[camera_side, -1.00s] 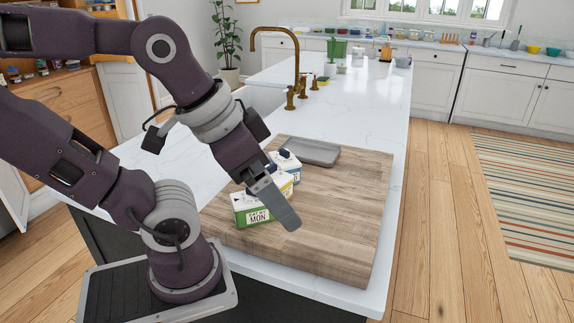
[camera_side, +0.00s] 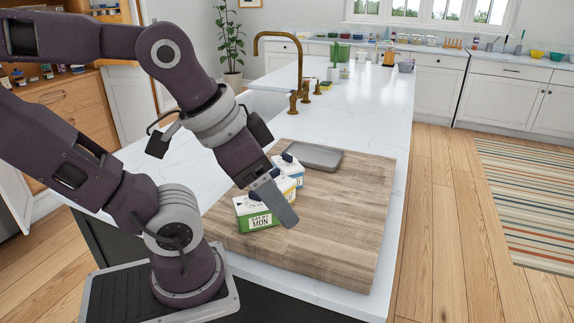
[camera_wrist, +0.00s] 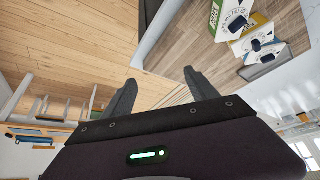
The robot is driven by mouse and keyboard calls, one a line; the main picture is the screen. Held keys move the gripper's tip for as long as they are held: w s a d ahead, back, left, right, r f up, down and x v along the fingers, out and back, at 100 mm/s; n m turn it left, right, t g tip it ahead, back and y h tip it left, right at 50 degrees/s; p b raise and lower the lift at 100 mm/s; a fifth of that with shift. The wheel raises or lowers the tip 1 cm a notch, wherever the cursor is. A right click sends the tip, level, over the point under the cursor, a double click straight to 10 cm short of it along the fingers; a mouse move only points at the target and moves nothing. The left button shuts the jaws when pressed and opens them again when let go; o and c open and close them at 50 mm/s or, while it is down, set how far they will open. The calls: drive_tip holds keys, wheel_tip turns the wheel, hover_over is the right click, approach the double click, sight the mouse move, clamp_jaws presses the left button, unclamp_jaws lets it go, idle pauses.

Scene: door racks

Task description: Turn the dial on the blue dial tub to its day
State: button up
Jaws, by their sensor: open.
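The blue dial tub (camera_side: 293,169) is the farthest of three small tubs on the wooden board in the side view. It is partly hidden by the yellow tub and my arm, and its dial setting is not readable. In the wrist view the blue tub (camera_wrist: 268,56) is at the upper right, with a dark knob on top. My gripper (camera_side: 280,206) is open and empty. In the side view it overlaps the tubs. In the wrist view its fingers (camera_wrist: 162,90) are apart, with floor between them and the tubs off to the upper right.
A green tub (camera_side: 248,219) reading MON stands nearest the camera, with a yellow tub (camera_side: 287,184) behind it. A grey tray (camera_side: 314,157) lies at the back of the board (camera_side: 345,225). The board's right side is clear. A brass faucet (camera_side: 298,62) stands farther back.

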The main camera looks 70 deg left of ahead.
drive_tip(key=n+g+y, duration=0.8)
drive_tip(key=n+g, duration=0.1)
drive_tip(key=n, duration=1.3)
hover_over(303, 168)
wheel_tip(303, 168, down, 6)
drive_tip(key=shift+d+f, duration=0.1)
drive_tip(key=shift+f, duration=0.05)
drive_tip(key=x, duration=0.6)
drive_tip(key=shift+s+a+f, duration=0.1)
drive_tip(key=shift+s+a, duration=0.1)
drive_tip(key=shift+a, duration=0.05)
drive_tip(key=shift+s+a+f, duration=0.1)
drive_tip(key=shift+a+f, duration=0.15)
clamp_jaws()
